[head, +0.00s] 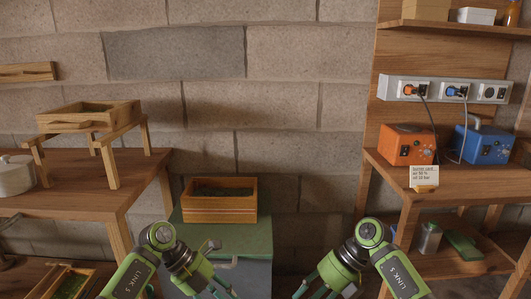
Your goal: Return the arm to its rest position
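My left gripper (207,287) hangs low in the middle of the head view, in front of the grey-green cabinet. My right gripper (323,289) is low to the right of it, in front of the block wall. On both, the green fingers spread apart and look open. The fingertips are cut off by the bottom edge. I see nothing held in either gripper. The two grippers are apart from each other.
A wooden box (220,200) stands on the cabinet (247,240). A wooden table (75,200) at left bears a legged wooden tray (88,117) and a white pot (16,175). At right, a shelf (390,175) holds an orange unit (407,143) and a blue unit (483,144) with cables.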

